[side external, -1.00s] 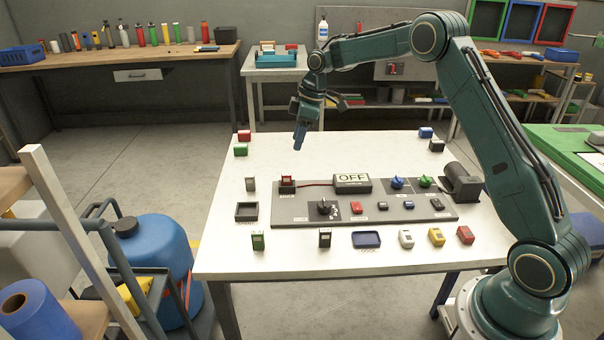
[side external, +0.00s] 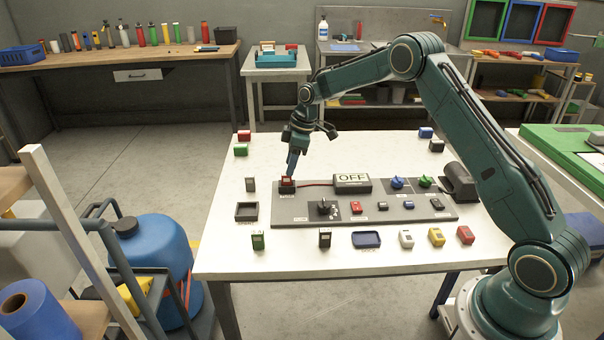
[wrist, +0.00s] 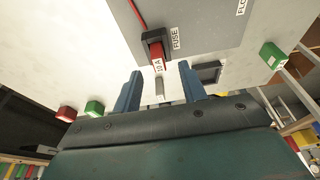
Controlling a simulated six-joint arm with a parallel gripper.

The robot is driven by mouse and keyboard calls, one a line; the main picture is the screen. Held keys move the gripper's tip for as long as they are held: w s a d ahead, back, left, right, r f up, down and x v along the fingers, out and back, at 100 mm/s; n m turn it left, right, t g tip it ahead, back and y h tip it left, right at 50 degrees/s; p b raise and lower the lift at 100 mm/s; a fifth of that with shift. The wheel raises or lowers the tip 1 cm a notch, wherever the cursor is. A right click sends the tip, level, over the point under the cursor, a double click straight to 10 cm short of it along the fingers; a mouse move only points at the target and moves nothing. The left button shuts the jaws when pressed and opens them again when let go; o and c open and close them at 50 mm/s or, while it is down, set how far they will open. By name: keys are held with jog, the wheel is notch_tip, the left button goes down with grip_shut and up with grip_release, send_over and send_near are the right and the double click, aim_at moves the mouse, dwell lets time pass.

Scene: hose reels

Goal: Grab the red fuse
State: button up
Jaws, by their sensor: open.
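The red fuse (side external: 287,181) sits upright in a dark holder at the left end of the grey panel (side external: 385,213). In the wrist view the red fuse (wrist: 157,52) carries a "10 A" label, and its holder (wrist: 151,38) is beside the word FUSE. My gripper (side external: 292,170) points down just above the fuse in the side view. In the wrist view my gripper (wrist: 159,71) has its two blue fingers apart, with the fuse lined up between them and a little beyond their tips. Nothing is held.
The panel bears an OFF sign (side external: 352,183), a black knob (side external: 323,207) and blue and green knobs.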

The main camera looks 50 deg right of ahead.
jog(key=shift+x, duration=2.25)
jog(key=shift+d, duration=0.15)
grip_shut()
jog(key=shift+r, duration=0.1)
notch_tip(320, 180, up, 20)
